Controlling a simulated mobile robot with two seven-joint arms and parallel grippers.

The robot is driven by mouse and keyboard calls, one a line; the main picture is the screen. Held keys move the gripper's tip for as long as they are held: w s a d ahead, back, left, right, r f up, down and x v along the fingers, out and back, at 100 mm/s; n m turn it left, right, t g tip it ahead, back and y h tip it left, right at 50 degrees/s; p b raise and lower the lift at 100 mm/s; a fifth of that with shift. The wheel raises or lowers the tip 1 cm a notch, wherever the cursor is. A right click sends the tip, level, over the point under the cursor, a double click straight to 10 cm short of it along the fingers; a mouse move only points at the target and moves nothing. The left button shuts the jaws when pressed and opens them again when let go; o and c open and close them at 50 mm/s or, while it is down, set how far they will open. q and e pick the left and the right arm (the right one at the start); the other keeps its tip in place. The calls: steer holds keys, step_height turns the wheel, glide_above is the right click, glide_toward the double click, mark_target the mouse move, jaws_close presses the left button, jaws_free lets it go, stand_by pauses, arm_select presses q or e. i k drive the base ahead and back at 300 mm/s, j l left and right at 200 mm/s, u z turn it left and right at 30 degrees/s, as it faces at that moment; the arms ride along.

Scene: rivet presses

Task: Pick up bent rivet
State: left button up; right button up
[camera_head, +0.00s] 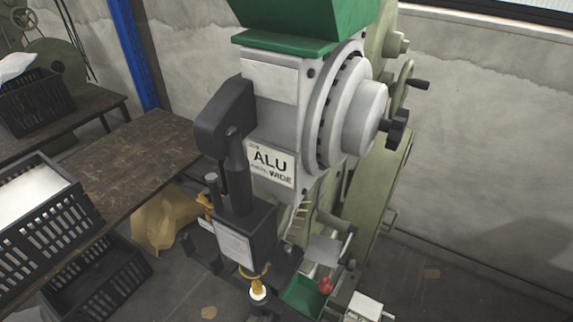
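A rivet press (275,130) fills the middle of the head view, with a green hopper on top and a label reading ALU. Its dark tooling block (240,235) sits low at the front, above a brass and white tip (258,288). A small green tray (303,297) sits at its base, with a red part (324,286) beside or over its right edge. I cannot make out a bent rivet. Neither of my grippers shows in this view.
A wooden table (150,150) stands at the left. A black crate (40,235) with white content is at the left edge, with another black crate (110,285) lower down. A brown sack (165,220) lies under the table. The floor at the right is mostly clear.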

mark_target(288, 248)
steer(key=i+l+u, duration=0.1)
steer(key=l+u, duration=1.5)
steer(key=k+l+u, duration=0.15)
steer(key=l+u, duration=0.25)
